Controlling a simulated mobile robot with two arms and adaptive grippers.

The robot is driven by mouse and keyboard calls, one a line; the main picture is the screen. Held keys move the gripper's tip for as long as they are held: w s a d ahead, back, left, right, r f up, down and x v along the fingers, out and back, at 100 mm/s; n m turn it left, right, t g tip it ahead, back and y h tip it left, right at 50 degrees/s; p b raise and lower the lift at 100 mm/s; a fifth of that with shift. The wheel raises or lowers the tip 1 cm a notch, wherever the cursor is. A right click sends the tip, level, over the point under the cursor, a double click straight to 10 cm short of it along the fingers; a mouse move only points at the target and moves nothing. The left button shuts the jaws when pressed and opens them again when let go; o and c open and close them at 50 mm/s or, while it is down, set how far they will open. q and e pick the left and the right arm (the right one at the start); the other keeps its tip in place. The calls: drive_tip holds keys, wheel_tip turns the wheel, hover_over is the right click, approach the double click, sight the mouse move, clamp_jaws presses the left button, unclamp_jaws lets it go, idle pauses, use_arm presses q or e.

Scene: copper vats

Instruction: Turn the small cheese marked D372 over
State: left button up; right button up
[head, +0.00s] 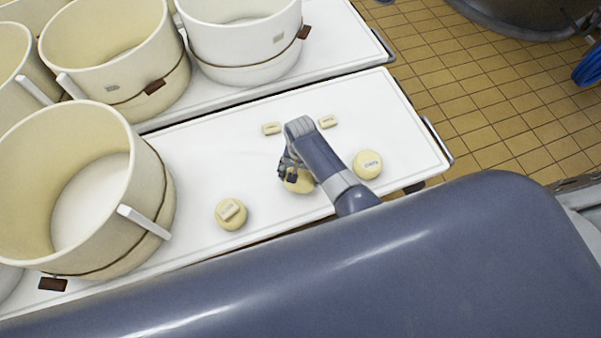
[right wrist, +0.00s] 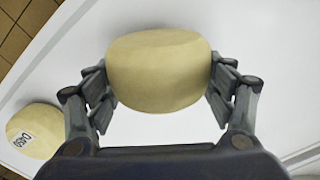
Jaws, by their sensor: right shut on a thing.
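My right gripper (head: 291,172) reaches over the white table and is shut on a small round pale-yellow cheese (head: 299,183). In the right wrist view the held cheese (right wrist: 159,72) sits between the two fingers (right wrist: 158,90), with its plain side toward the camera. No label shows on it, so I cannot read its mark. Another small cheese (head: 367,164) lies to the right with a label on top. It also shows in the right wrist view (right wrist: 33,130), its label turned and not surely readable. My left gripper is not in view.
A third small cheese (head: 231,213) with a pale block or tag on top lies to the left. A large cream tub (head: 158,195) stands at the left. White table (head: 405,130) is clear at the right.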

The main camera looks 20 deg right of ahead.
drive_tip(key=shift+f, duration=0.35)
idle(0.3)
drive_tip(key=o, duration=1.4)
drive_tip(key=shift+o, duration=0.2)
